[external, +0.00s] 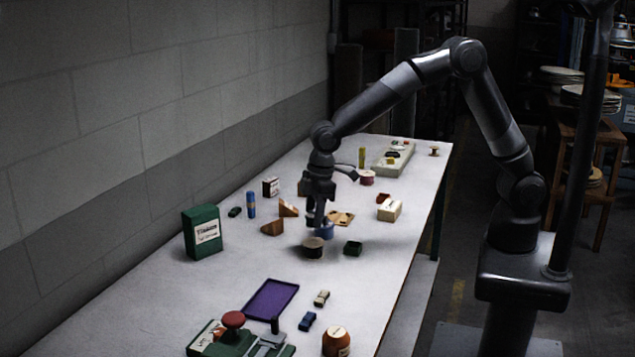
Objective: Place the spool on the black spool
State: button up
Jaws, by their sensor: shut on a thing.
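My gripper (318,222) points down over the middle of the table, with its fingers shut on a small blue spool (326,232). The fingers and wrist hide part of this spool. The black spool (313,249), dark with a paler top, stands on the table just in front of the blue spool and slightly to the left. The two overlap in this view, so I cannot tell whether they touch or how high the blue spool is.
A green box (202,232) stands at the left edge. A purple tray (270,299) and a green press (240,341) are in front.

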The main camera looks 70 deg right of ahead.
aim_at(313, 242)
jog(key=shift+a+f, duration=0.3)
jog(key=shift+f, duration=1.85)
jog(key=shift+f, duration=0.1)
jog(key=o, duration=1)
jog(key=shift+c, duration=0.2)
jog(key=r, duration=0.4)
jog(key=s+d+r, duration=0.1)
jog(key=r, duration=0.7)
jog(key=shift+s+d, duration=0.15)
jog(key=shift+d, duration=0.05)
